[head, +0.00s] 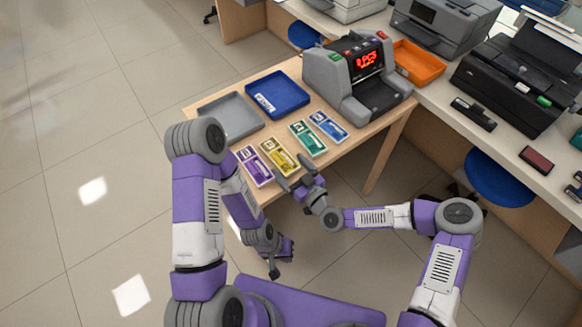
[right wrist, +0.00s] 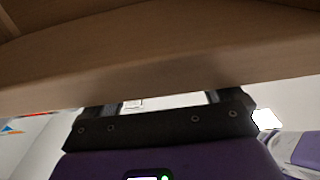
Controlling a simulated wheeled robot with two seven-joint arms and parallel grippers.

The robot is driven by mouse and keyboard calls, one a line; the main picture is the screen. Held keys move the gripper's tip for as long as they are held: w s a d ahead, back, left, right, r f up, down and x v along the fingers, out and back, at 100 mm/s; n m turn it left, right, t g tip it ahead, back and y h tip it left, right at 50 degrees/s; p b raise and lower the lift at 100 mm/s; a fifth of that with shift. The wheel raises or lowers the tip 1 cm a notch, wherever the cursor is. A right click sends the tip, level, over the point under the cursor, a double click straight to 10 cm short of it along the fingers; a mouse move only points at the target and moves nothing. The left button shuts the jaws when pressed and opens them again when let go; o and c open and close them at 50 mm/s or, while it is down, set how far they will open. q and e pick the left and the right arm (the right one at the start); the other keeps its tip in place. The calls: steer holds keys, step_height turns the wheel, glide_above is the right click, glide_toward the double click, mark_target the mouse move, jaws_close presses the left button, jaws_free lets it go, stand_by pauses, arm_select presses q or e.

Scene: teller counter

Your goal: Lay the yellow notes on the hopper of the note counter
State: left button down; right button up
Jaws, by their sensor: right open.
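The yellow notes (head: 280,156) lie on the wooden table near its front edge, between the purple notes (head: 254,166) and the green notes (head: 307,138). The grey note counter (head: 328,80) stands at the table's right end with a lit red display; a dark sloping bed (head: 379,97) shows on its front. My right gripper (head: 296,175) is open and empty at the table's front edge, just below the yellow notes. In the right wrist view its fingers (right wrist: 165,102) reach up to the table edge, which hides their tips. My left gripper (head: 281,260) hangs low in front of the table, apparently open and empty.
Blue notes (head: 328,126) lie right of the green ones. A grey tray (head: 231,117) and a blue tray (head: 278,93) sit behind the notes. The wooden table edge (right wrist: 160,70) fills much of the right wrist view. An orange tray (head: 419,64) and printers stand on the counter behind.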

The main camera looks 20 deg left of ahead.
steer(key=p+v, duration=0.1)
steer(key=v, duration=0.6)
steer(key=shift+s+d, duration=0.15)
steer(key=shift+d, duration=0.1)
